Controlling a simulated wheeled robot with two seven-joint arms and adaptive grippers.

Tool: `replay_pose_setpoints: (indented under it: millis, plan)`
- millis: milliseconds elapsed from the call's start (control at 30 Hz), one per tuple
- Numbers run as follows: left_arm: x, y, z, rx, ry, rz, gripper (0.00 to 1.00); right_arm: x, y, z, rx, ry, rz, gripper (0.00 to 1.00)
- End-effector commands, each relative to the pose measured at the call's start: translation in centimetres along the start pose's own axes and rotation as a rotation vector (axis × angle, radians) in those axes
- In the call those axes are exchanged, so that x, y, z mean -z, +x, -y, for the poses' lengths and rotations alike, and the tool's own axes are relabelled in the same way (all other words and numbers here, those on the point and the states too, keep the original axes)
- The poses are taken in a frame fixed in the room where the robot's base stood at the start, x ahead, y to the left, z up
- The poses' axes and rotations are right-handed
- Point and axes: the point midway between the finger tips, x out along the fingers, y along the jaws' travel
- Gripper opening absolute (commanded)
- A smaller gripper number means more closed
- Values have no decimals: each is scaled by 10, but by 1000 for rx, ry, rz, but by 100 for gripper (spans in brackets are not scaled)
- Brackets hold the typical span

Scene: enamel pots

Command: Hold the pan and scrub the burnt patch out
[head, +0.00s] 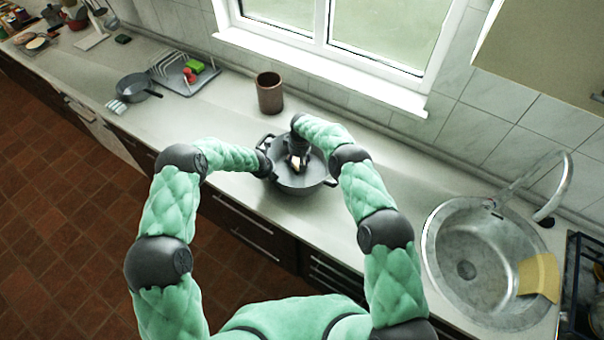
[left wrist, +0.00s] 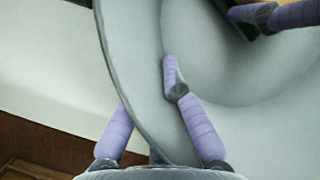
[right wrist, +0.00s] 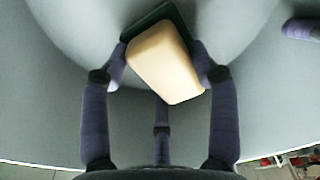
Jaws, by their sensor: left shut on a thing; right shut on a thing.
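The grey pan (head: 301,184) stands on the counter, with a small handle at each side. My left gripper (head: 266,168) is at the pan's left side. In the left wrist view my left gripper (left wrist: 148,85) is shut on the pan's rim (left wrist: 118,60), one finger inside the wall and one outside. My right gripper (head: 296,160) reaches down into the pan and is shut on a sponge (head: 293,162). In the right wrist view the sponge (right wrist: 164,62) is cream with a dark green side, held between the fingers against the pan's inside. I see no burnt patch; the sponge and gripper cover part of the floor.
A brown cup (head: 270,93) stands behind the pan near the window. A round steel sink (head: 440,262) with a yellow cloth (head: 539,277) is at the right. A dish rack (head: 184,75) and a dark frying pan (head: 134,88) are at the left.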

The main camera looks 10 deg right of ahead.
Motion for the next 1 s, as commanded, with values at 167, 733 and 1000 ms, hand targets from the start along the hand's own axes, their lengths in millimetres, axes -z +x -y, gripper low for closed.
replay_pose_setpoints:
  millis: [167,733,1000]
  plan:
    - [-3,-1,1,3,0,5,0,2,-18,0,0,0,1,34]
    - [-3,-1,1,2,-1,5,0,10,-77,-2,-1,0,-2,34]
    - [-3,-1,1,2,-1,5,0,14,-105,-2,-2,0,-2,34]
